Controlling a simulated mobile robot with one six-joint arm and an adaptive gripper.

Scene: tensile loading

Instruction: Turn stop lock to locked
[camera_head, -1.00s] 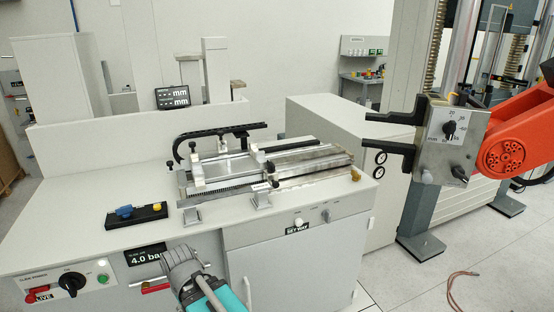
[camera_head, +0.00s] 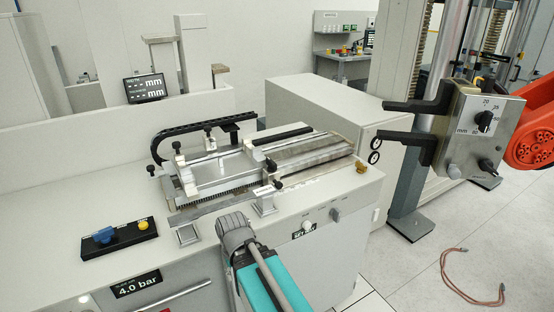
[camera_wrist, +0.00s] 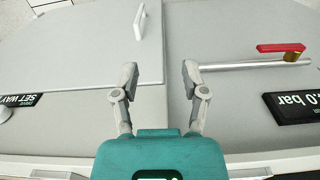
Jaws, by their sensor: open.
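No readable label tells me which control is the stop lock. Candidates are a grey knob (camera_head: 335,214) and a pale knob (camera_head: 307,227) on the bench front beside the SET WAY plate, and a dark knob (camera_head: 487,165) low on the steel control box (camera_head: 485,130). That box also has a black dial (camera_head: 484,121) marked in mm. My gripper (camera_wrist: 157,75) is open and empty, its two fingers apart in front of the grey cabinet front in the wrist view. In the head view my teal and grey arm reaches up in front of the bench; the fingertips are not visible there.
The wrist view shows a white door handle (camera_wrist: 139,22), a red valve lever (camera_wrist: 281,47) and the 4.0 bar plate (camera_wrist: 290,105). A slide fixture (camera_head: 225,170) and black switch block (camera_head: 120,238) sit on the bench. A brown cable (camera_head: 473,278) lies on the floor.

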